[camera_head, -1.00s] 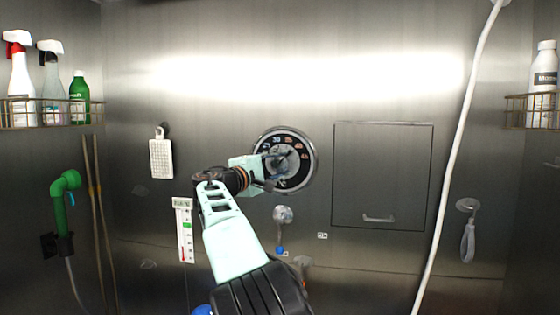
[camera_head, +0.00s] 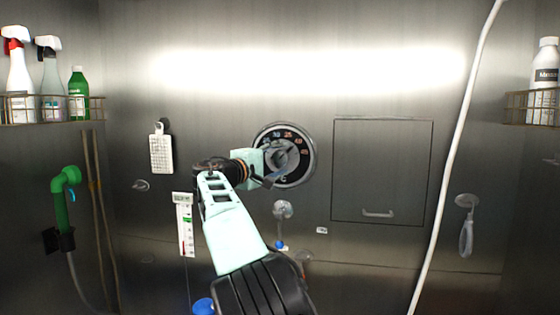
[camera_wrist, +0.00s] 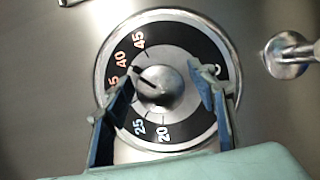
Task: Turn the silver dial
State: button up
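The silver dial (camera_head: 291,179) is on the metal back wall, a round gauge with a black number ring inside a silver rim. In the wrist view its silver centre knob (camera_wrist: 161,92) has a dark pointer toward the marks near 40. My gripper (camera_head: 274,171) is at the dial from the left in the head view and covers part of it. In the wrist view my gripper (camera_wrist: 166,84) is open, one finger on each side of the knob. A gap shows at the right finger; I cannot tell whether the left finger touches. The left finger hides some numbers.
A square panel with a handle (camera_head: 376,172) is right of the dial. A small tap-like fitting (camera_head: 282,210) sits below it. A thermometer (camera_head: 185,225) and a white brush (camera_head: 161,153) hang left. A white hose (camera_head: 455,160) runs down the right.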

dwell(0.3)
jog(key=v, duration=1.2)
jog(key=shift+f, duration=0.1)
